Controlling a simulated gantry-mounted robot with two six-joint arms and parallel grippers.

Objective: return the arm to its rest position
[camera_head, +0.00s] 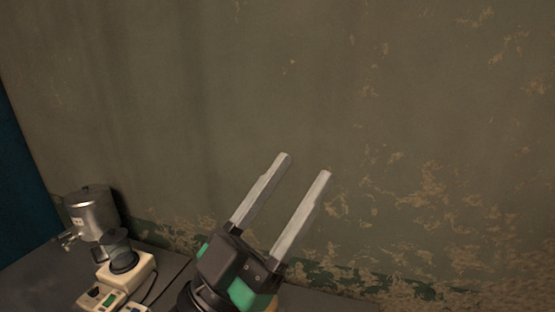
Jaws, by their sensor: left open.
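My left gripper (306,164) is in the lower middle of the head view. Its two long grey fingers are parallel and apart, with nothing between them. They point up and to the right, in front of the wall. The rest of my left arm is cut off by the bottom edge of the picture. My right arm does not show.
A silver metal canister with a tap (92,212) stands at the lower left. In front of it is a cream-coloured device (138,272) with a dark round top. A worn greenish wall (300,80) fills the background. A dark table surface (40,280) shows at the bottom left.

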